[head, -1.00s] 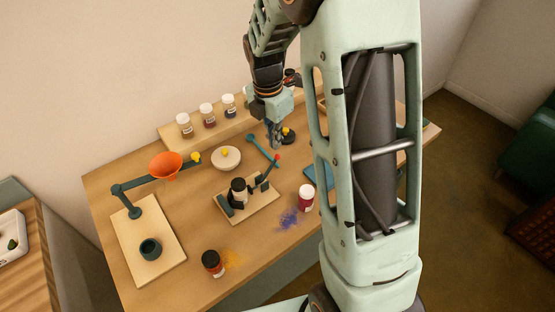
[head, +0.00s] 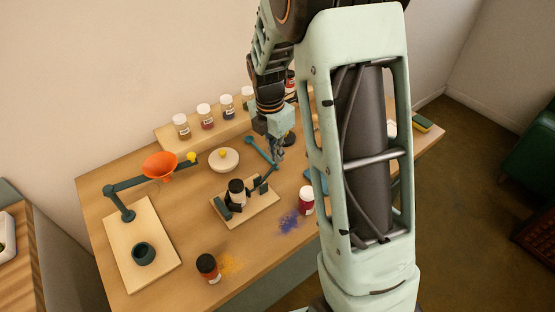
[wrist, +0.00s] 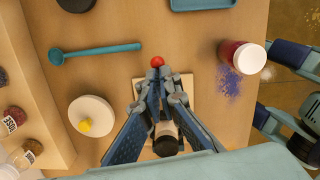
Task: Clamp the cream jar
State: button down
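The cream jar (head: 236,193), with a black lid, stands upright on the small wooden clamp board (head: 262,210). In the wrist view its dark lid (wrist: 165,147) shows between my finger links. The dark green clamp (head: 258,184) stands beside the jar, its lever rising toward my gripper. The lever's red knob (wrist: 157,62) shows just past my fingertips in the wrist view; it is hidden in the head view. My gripper (head: 278,155) is at the lever's upper end, its fingertips (wrist: 159,82) close together. Whether they press on the lever is unclear.
A red jar (head: 306,200) stands right of the board near blue powder (head: 289,222). A black-lidded jar (head: 208,267) is in front. Jars line the back shelf.

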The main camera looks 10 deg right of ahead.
jog(key=f+b, duration=0.1)
jog(key=f, duration=0.2)
jog(key=shift+a, duration=0.2)
jog(key=shift+r, duration=0.15)
jog(key=shift+s+a+r, duration=0.1)
jog(key=shift+a, duration=0.05)
jog(key=shift+s+a+r, duration=0.2)
jog(key=shift+s+a, duration=0.15)
jog(key=shift+a, duration=0.2)
jog(key=shift+s+a+r, duration=0.2)
jog(key=shift+s+a, duration=0.15)
jog(key=shift+a, duration=0.2)
notch_tip(320, 180, up, 12)
send_over(275, 165)
jog(key=s+a, duration=0.2)
jog(key=a, duration=0.2)
jog(key=shift+d, duration=0.25)
